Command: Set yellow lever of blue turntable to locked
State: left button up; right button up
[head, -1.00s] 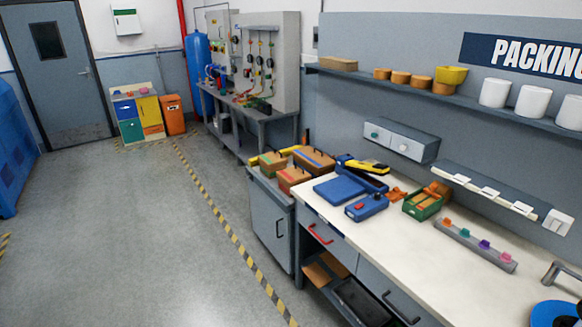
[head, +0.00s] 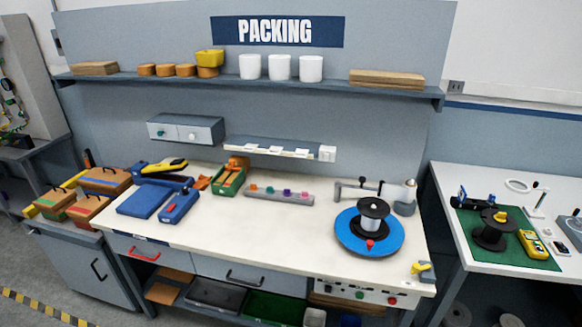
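The blue turntable (head: 350,240) lies flat on the right part of the white packing bench in the head view. A black spool with a white core (head: 371,218) stands on it, and a small red knob (head: 370,244) shows at its front. A yellow lever (head: 422,267) sits on a small grey mount at the bench's front right corner, apart from the disc. Its locked or unlocked marking is too small to read. Neither of my grippers is in view.
A grey metal arm and post (head: 404,198) stand behind the turntable. A control panel with buttons (head: 360,293) is on the bench front below. Tools and boxes fill the bench's left. A white table (head: 450,180) with a green mat stands at right.

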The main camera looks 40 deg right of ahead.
aim_at(416, 268)
jog(key=z, duration=2.05)
